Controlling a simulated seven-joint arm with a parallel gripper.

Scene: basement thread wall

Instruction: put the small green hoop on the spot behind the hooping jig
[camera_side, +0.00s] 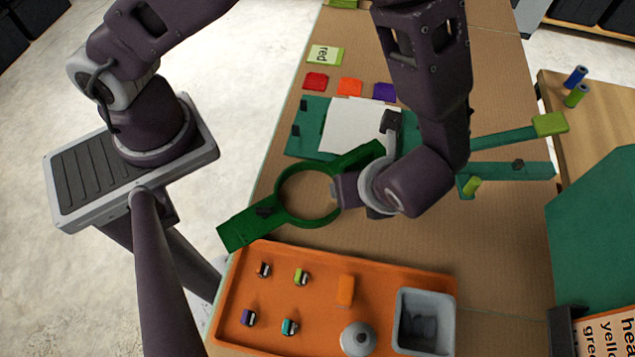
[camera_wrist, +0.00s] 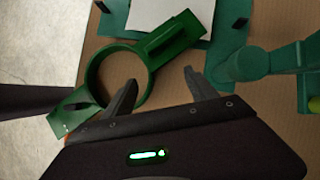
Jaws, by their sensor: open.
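The green hoop (camera_side: 284,208) is a dark green ring with a flat arm on each of two opposite sides. It lies between the teal board and the orange tray, and its ring also shows in the wrist view (camera_wrist: 91,76). My gripper (camera_side: 338,190) is at the ring's right rim. In the wrist view my gripper (camera_wrist: 160,84) is open, one finger over the ring's opening and the other outside it. I see no grip on the hoop. A teal board (camera_side: 306,145) with a white sheet, likely the hooping jig, is partly hidden by my arm. I cannot make out the spot.
An orange tray (camera_side: 240,290) holds small spools, an orange block and a grey bin (camera_side: 425,320). Red, orange and purple patches (camera_side: 350,87) lie beyond the board. A teal piece with arms (camera_side: 510,170) is on the right. Bare tabletop (camera_side: 490,235) lies below it.

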